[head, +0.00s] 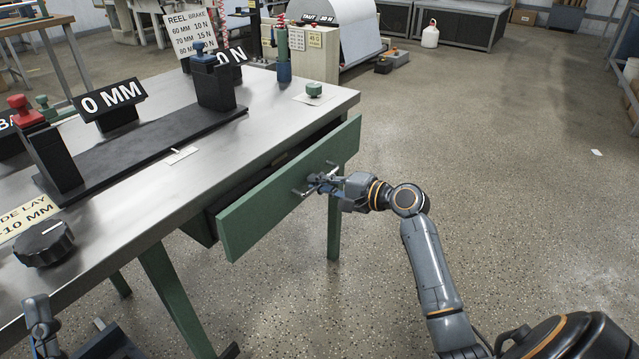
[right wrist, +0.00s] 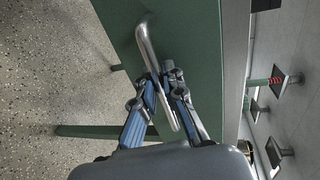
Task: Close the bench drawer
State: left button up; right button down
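The bench drawer has a green front (head: 290,190) and stands partly pulled out from under the metal-topped bench (head: 290,108). A dark gap shows between the front and the bench. Its metal bar handle (right wrist: 147,45) shows in the right wrist view, running between the fingers of my right gripper (right wrist: 161,82). In the head view my right gripper (head: 318,182) is at the handle, in front of the drawer, with its fingers closed about the bar. Part of my left gripper (head: 42,322) shows at the bottom left, cut off by the frame, and its opening cannot be judged.
On the bench stand a black fixture (head: 150,145), a black knob (head: 44,242) and a small green knob (head: 314,89). A green bench leg (head: 334,230) stands below the drawer. Open speckled floor (head: 500,180) lies to the right. Machines stand at the back.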

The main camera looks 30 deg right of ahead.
aim_at(305, 177)
jog(key=shift+w, duration=0.1)
jog(key=w, duration=0.1)
jog(key=w+a+p, duration=0.1)
jog(key=w, duration=0.1)
jog(key=shift+w+a+r, duration=0.1)
jog(key=shift+w+a, duration=0.25)
jog(key=shift+w, duration=0.2)
pick_arm(q)
jog(key=w+f+g, duration=0.1)
jog(key=f, duration=0.1)
jog(key=w+f+g+y, duration=0.1)
jog(key=w+f+g, duration=0.1)
jog(key=shift+w+d+f+g, duration=0.15)
jog(key=shift+w+f+g, duration=0.05)
jog(key=shift+w+g, duration=0.1)
pick_arm(e)
jog(key=c, duration=1.7)
grip_release()
jog(key=shift+s, duration=0.1)
